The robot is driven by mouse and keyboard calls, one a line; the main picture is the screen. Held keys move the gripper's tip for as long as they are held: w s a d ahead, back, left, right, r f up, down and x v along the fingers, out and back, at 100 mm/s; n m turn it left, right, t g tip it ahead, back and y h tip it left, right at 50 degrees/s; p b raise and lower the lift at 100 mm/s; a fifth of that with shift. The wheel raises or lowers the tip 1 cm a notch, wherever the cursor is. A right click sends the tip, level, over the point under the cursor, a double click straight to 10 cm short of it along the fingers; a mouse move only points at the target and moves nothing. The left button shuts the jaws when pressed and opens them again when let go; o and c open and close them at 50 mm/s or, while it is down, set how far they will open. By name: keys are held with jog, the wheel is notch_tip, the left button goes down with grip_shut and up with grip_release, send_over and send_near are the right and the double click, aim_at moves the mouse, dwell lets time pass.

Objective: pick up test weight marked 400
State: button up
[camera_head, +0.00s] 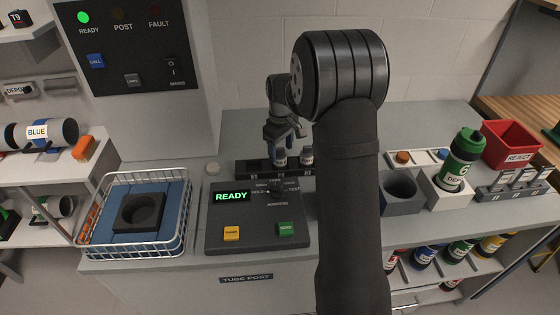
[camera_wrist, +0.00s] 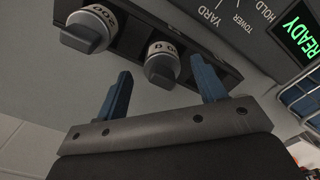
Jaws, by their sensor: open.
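Two small weights with white label bands and grey knobs stand in a dark rack (camera_head: 244,170) behind the console. One weight (camera_head: 280,159) is under my gripper (camera_head: 284,131); the other weight (camera_head: 307,156) is just right of it. The wrist view shows the nearer weight (camera_wrist: 163,62) between my gripper's blue fingers (camera_wrist: 162,83), which are apart and empty. The second weight (camera_wrist: 90,28) is outside the fingers, at upper left. My arm hides the rack's right end.
The console (camera_head: 255,243) with a lit READY display is in front of the rack. A wire basket (camera_head: 180,250) with a dark block stands left. A grey holder (camera_head: 402,205), a green tube (camera_head: 462,155) and a red reject bin (camera_head: 512,143) are right.

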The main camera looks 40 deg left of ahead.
aim_at(280, 154)
notch_tip(280, 154, down, 4)
jog(key=shift+s+a+r, duration=0.1)
jog(key=shift+a, duration=0.05)
jog(key=c, duration=1.3)
jog(key=shift+c, duration=0.2)
jog(key=shift+r, duration=0.2)
